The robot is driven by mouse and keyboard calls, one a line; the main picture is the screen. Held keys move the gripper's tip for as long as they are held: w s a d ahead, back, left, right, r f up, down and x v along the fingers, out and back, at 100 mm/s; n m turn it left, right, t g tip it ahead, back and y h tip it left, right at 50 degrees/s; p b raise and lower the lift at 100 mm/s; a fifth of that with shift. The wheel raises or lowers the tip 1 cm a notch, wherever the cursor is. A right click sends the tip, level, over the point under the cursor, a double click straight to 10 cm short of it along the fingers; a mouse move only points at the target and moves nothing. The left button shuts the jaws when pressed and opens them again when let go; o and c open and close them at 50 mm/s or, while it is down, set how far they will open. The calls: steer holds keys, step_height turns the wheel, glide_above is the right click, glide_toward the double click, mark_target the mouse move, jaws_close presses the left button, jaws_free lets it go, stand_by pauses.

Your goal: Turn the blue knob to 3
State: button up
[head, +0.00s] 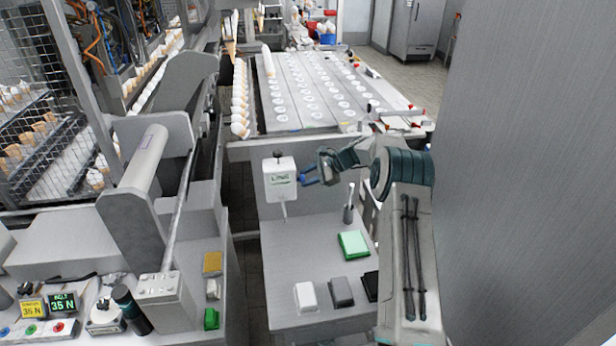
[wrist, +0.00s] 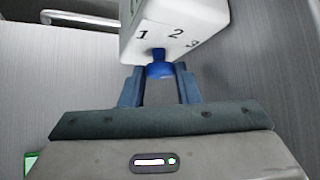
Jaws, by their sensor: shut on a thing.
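The blue knob (wrist: 158,68) sticks out of a white box (wrist: 178,25) marked 1, 2 and 3 in the wrist view. The knob sits below the 1 and 2, with the 3 to the right. I cannot make out a pointer on it. My gripper (wrist: 159,75) has one finger on each side of the knob and is shut on it. The knob cannot be clearly told from the blue fingers there.
Below the box is a grey bench with a green block (head: 354,244), a white block (head: 306,297), a grey block (head: 341,291) and an upright lever (head: 349,205). A tray table (head: 315,95) with rows of round holders stands behind. A grey wall (head: 530,180) is at right.

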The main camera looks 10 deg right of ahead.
steer(key=o, duration=1)
steer(key=shift+c, duration=0.2)
steer(key=b+v, duration=0.3)
steer(key=v, duration=1)
steer(key=shift+d+r+b, duration=0.25)
steer(key=shift+r+b, duration=0.05)
steer(key=shift+b, duration=0.1)
steer(key=shift+s, duration=0.15)
